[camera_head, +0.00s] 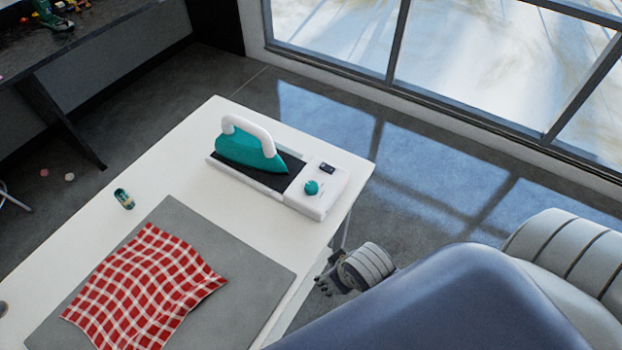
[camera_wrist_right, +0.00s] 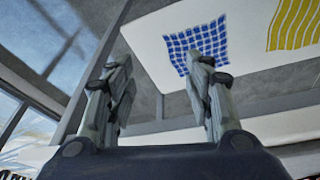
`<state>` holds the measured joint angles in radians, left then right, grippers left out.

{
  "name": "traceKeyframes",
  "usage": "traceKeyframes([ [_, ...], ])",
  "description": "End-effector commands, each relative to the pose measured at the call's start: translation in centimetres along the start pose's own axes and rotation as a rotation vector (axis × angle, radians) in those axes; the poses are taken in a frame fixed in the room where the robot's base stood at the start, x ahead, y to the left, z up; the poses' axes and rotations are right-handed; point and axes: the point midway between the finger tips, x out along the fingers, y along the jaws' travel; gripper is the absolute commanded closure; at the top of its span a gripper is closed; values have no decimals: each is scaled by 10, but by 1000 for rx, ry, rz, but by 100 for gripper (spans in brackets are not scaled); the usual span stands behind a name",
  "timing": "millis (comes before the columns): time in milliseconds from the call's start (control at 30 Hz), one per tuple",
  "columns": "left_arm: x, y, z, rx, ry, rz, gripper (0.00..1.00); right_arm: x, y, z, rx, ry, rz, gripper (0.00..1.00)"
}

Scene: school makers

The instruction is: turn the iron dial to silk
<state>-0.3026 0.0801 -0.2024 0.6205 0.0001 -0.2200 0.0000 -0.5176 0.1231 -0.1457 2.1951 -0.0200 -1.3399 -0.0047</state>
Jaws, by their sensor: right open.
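The teal dial (camera_head: 311,187) sits on the white base (camera_head: 333,192) of the iron's stand, at the table's far right corner. The dial's marks are too small to read. The teal iron (camera_head: 240,152) with a white handle rests on the dark plate of that stand. My right gripper (camera_head: 324,284) is beyond the table's right edge, apart from the dial and nearer to me. In the right wrist view its two fingers (camera_wrist_right: 160,85) are spread with nothing between them. The dial is not in that view. My left gripper is not in view.
A dark switch (camera_head: 327,168) is beside the dial. A red checked cloth (camera_head: 148,287) lies on a grey mat (camera_head: 245,270), with a small can-like item (camera_head: 124,199) nearby on the white table (camera_head: 190,165). Blue (camera_wrist_right: 197,42) and yellow (camera_wrist_right: 294,22) patterned pieces show in the wrist view.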

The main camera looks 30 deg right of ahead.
Motion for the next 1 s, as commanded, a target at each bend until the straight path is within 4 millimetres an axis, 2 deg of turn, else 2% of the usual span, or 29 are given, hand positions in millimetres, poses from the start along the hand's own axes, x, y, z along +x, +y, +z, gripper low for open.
traceKeyframes([
  [33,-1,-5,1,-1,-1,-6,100,-18,2,-5,1,12,3,52],
  [100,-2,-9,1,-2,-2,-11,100,-37,3,-9,2,21,5,52],
  [300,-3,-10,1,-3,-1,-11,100,-89,8,-28,-10,84,26,52],
  [367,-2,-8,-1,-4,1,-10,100,-86,14,-63,-57,187,67,52],
  [467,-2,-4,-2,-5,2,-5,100,-96,20,-118,-135,355,132,52],
  [567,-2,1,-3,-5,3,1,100,-116,23,-177,-232,547,209,52],
  [633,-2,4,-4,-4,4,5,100,-139,20,-221,-316,699,270,52],
  [700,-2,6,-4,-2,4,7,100,-170,12,-265,-419,870,341,52],
  [767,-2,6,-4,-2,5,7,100,-203,-1,-300,-522,1027,407,52],
  [800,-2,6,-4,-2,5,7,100,-226,-12,-319,-597,1130,452,52],
  [900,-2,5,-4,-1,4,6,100,-282,-49,-354,-799,1383,558,52],
  [1000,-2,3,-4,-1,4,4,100,-331,-94,-366,-1028,1618,661,52],
])
